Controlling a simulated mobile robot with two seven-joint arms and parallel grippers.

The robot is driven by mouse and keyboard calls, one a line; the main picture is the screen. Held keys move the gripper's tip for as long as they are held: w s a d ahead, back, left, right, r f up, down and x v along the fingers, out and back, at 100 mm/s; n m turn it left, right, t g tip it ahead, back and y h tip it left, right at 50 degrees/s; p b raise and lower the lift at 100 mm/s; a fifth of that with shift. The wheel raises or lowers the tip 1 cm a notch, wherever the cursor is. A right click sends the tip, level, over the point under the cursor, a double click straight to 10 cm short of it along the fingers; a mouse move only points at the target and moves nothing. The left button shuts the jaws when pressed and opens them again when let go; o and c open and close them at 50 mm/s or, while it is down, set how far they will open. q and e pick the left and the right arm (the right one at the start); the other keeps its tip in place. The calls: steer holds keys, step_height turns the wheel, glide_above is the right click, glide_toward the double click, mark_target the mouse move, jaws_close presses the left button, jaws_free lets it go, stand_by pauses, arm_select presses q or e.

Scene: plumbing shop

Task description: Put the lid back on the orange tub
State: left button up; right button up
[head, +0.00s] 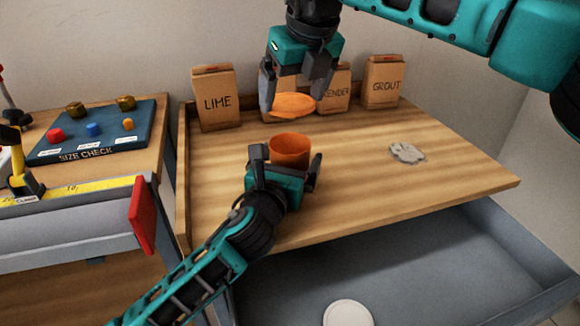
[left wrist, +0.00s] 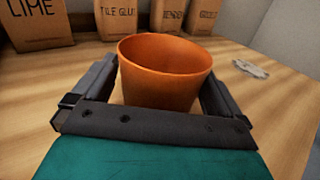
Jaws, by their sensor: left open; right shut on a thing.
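The orange tub (head: 291,149) stands upright and open-topped on the wooden worktop. It also shows in the left wrist view (left wrist: 165,75). My left gripper (head: 285,172) is open, low at the worktop, with its fingers on either side of the tub; I cannot tell whether they touch it. The orange lid (head: 295,105) is held above the tub, a little tilted. My right gripper (head: 295,98) comes from above and is shut on the lid. The lid and tub are apart in the head view. The right gripper is not in the left wrist view.
Bags labelled LIME (head: 217,100) and GROUT (head: 384,84), with others between, stand along the back wall. A grey flat piece (head: 407,152) lies right of the tub. A blue SIZE CHECK board (head: 90,130) is at left. An open drawer below holds a white disc (head: 348,314).

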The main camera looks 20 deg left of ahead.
arm_select(q)
steer(key=shift+c, duration=0.5)
steer(key=c, duration=1.2)
arm_select(e)
steer(key=shift+f, duration=2.5)
steer(key=shift+f, duration=0.1)
steer(key=shift+f, duration=0.8)
steer(key=shift+f, duration=0.55)
steer(key=o, duration=0.8)
steer(key=shift+c, duration=0.2)
